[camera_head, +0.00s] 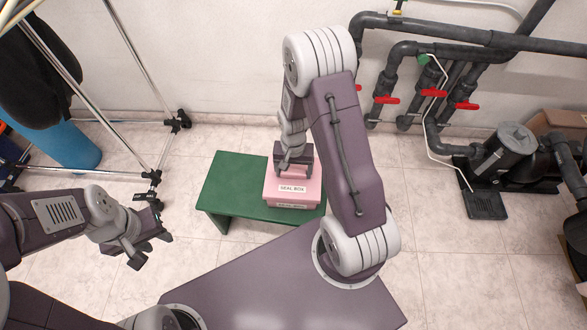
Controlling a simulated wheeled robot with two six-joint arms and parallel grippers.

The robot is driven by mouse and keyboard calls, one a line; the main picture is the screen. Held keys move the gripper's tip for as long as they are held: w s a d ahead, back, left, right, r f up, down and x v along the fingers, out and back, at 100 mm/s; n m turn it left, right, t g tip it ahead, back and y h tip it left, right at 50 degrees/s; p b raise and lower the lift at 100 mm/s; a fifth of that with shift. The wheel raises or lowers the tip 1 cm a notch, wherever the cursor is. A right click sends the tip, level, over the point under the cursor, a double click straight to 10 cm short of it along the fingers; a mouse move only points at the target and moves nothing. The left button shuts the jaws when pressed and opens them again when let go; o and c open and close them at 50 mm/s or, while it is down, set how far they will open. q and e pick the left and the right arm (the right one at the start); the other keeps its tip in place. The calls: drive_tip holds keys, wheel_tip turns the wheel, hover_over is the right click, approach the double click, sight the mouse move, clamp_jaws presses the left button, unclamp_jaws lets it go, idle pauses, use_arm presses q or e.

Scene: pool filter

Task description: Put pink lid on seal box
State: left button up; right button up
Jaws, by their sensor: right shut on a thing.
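The pink lid (274,187), with a "SEAL BOX" label on its front, is at the top of the pink seal box (312,204). A second label shows lower down on the box's front. The box stands on a green bench (233,186). My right gripper (294,167) points down from above and is shut on the lid. I cannot tell whether the lid is fully seated or slightly raised, and the arm hides part of its far side. My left gripper (152,250) is open and empty, left of the bench above the floor.
A metal rack (150,75) and a blue barrel (70,146) stand at the left. Pipes with red valve handles (433,93) and a pump (505,150) are at the right. The bench's left part is bare. Tiled floor lies clear right of my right arm.

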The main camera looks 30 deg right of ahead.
sight(294, 172)
drive_tip(key=shift+f+b, duration=0.45)
drive_tip(key=shift+f, duration=0.45)
idle(0.7)
drive_tip(key=o, duration=1.7)
drive_tip(key=shift+r, duration=0.1)
wheel_tip(294, 172, up, 8)
drive_tip(key=p, duration=0.4)
drive_tip(key=shift+p, duration=0.4)
drive_tip(key=shift+r, duration=0.45)
